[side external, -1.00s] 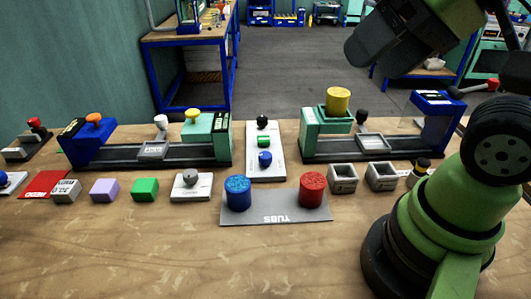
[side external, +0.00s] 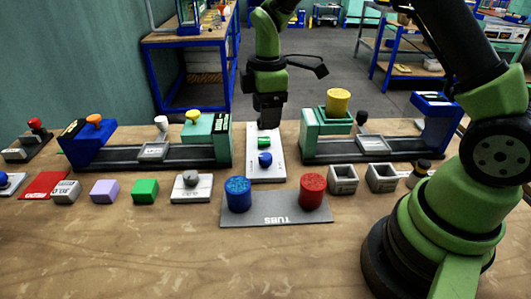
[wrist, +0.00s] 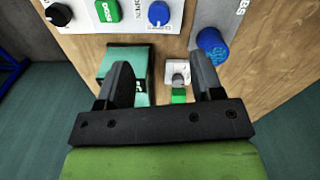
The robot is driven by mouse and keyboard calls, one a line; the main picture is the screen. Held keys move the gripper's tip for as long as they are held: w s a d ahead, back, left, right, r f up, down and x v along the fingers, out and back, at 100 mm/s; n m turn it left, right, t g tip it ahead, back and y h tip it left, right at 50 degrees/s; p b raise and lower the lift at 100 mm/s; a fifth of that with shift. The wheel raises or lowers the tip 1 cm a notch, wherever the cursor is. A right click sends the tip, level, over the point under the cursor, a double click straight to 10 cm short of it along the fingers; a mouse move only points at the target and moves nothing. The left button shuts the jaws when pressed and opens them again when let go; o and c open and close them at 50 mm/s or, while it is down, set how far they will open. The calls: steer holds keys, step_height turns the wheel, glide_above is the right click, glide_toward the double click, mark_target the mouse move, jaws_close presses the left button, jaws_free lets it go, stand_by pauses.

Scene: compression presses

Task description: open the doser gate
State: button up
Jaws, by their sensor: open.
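A white control panel (side external: 266,174) stands between the two presses. It carries a green block (side external: 264,142) and a blue knob (side external: 265,159). In the wrist view the green block (wrist: 107,11) has white lettering, with a black knob (wrist: 58,15) on one side and the blue knob (wrist: 158,13) on the other. No part is clearly marked as the doser gate. My gripper (side external: 268,123) points down over the panel's far end and hides the black knob in the side view. In the wrist view my gripper (wrist: 163,80) is open, its fingers apart and empty.
A press with a yellow knob (side external: 193,116) stands left; a press holding a yellow cylinder (side external: 338,101) stands right. A blue tub (side external: 238,194) and red tub (side external: 312,190) stand on a grey plate (side external: 275,216) in front.

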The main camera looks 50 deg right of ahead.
mark_target(266, 156)
steer(key=shift+n, duration=0.3)
step_height(266, 156, down, 12)
steer(key=shift+w+d+r, duration=0.15)
steer(key=shift+r, duration=0.05)
steer(key=c, duration=0.9)
